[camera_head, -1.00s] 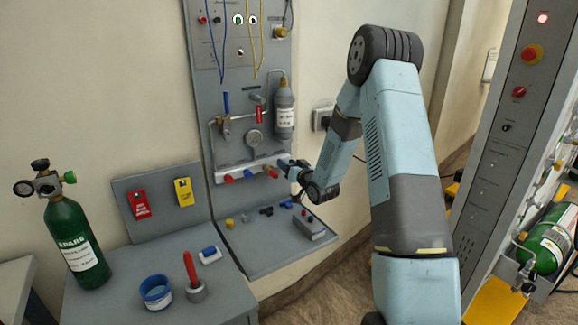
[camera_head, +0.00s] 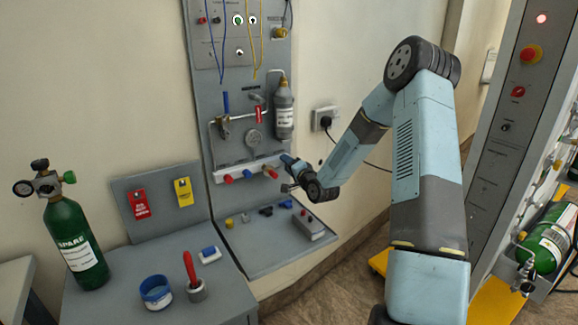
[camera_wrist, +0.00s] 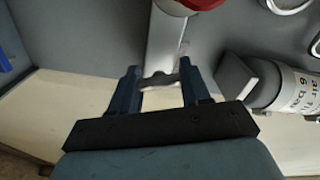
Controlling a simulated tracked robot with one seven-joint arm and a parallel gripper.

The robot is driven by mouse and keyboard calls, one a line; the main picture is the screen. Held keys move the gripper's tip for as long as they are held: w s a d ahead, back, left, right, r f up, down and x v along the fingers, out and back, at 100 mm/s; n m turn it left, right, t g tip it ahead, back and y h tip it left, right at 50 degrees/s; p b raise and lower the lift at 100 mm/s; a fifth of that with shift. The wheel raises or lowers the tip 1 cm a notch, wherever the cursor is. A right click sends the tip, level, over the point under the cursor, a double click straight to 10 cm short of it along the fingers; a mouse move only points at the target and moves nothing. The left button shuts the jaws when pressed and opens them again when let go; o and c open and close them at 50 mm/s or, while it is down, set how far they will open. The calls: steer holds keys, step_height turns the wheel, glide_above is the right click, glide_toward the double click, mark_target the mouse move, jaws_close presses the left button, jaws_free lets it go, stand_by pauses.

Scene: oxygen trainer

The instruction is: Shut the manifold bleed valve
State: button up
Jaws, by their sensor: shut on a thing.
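In the wrist view, the bar (camera_wrist: 168,42) runs up from between my fingers to a red knob (camera_wrist: 198,3). My gripper (camera_head: 286,159) is at the right end of the bar. In the wrist view, my gripper (camera_wrist: 160,84) is shut on a small metal lever (camera_wrist: 160,80) at the bar's end, which looks like the bleed valve handle. The lever lies across the gap between the two dark fingers. The valve body is mostly hidden.
A grey labelled cylinder (camera_head: 284,110) hangs above the manifold; it also shows close beside my gripper in the wrist view (camera_wrist: 300,92). A wall socket (camera_head: 324,119) with a cable is to the right. A shelf (camera_head: 255,255) with small parts lies below.

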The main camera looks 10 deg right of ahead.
steer(key=shift+w+d+f+m, duration=0.1)
steer(key=shift+d+m, duration=0.2)
steer(key=shift+m, duration=0.8)
steer(key=shift+d+m, duration=0.3)
steer(key=shift+m, duration=0.8)
steer(key=o, duration=1)
steer(key=shift+o, duration=0.3)
steer(key=shift+a, duration=0.2)
steer(key=v, duration=1.3)
steer(key=shift+s, duration=0.35)
